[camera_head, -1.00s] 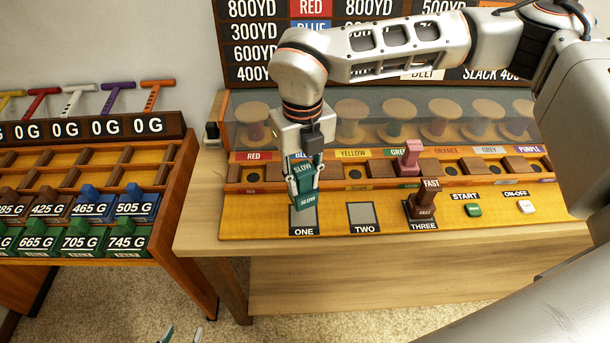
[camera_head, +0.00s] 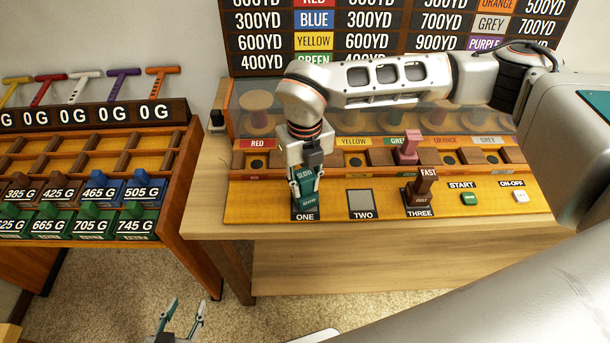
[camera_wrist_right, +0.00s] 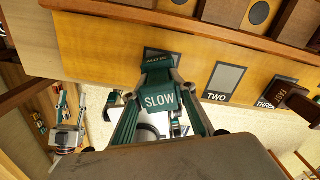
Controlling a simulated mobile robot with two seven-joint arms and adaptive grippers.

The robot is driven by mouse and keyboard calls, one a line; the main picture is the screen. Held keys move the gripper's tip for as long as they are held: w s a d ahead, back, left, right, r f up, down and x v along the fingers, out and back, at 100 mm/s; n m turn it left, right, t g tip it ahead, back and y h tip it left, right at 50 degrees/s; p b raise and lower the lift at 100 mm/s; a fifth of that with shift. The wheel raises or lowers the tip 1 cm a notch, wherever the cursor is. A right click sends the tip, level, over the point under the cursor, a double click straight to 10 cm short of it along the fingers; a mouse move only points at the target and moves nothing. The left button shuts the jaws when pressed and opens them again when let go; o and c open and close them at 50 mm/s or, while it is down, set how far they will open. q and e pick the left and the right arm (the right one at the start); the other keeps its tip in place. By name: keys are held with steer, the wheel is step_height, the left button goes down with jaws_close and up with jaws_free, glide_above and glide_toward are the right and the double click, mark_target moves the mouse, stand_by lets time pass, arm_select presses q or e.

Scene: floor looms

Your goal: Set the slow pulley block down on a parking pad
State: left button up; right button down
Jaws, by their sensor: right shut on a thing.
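The green slow pulley block (camera_head: 307,202) is over the pad labelled ONE (camera_head: 305,217) on the yellow board, its base covering most of that pad. My right gripper (camera_head: 305,182) is shut on the block from above. In the right wrist view, the block (camera_wrist_right: 160,99) is upright between the fingers, with its base at pad ONE. Whether the base touches the pad is hard to tell. Pad TWO (camera_head: 361,204) is empty. The brown fast block (camera_head: 420,190) stands on pad THREE (camera_head: 419,211). My left gripper (camera_head: 186,312) is open and empty, low over the floor.
A pink block (camera_head: 408,148) stands in the slot row behind the pads. START (camera_head: 468,198) and ON-OFF (camera_head: 520,196) buttons lie to the right. A rack of weight blocks (camera_head: 90,210) stands at the left. Spools sit behind a clear panel at the back.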

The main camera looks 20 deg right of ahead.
steer(key=c, duration=1.6)
jaws_free()
arm_select(q)
steer(key=shift+s+f, duration=0.25)
steer(key=shift+f, duration=0.05)
arm_select(e)
steer(key=shift+o, duration=0.2)
arm_select(q)
steer(key=shift+r, duration=0.15)
arm_select(e)
step_height(320, 180, up, 12)
arm_select(q)
steer(key=r+p, duration=0.1)
steer(key=r, duration=0.1)
steer(key=r+p, duration=0.2)
steer(key=shift+w, duration=0.4)
arm_select(e)
step_height(320, 180, up, 6)
steer(key=shift+f, duration=0.1)
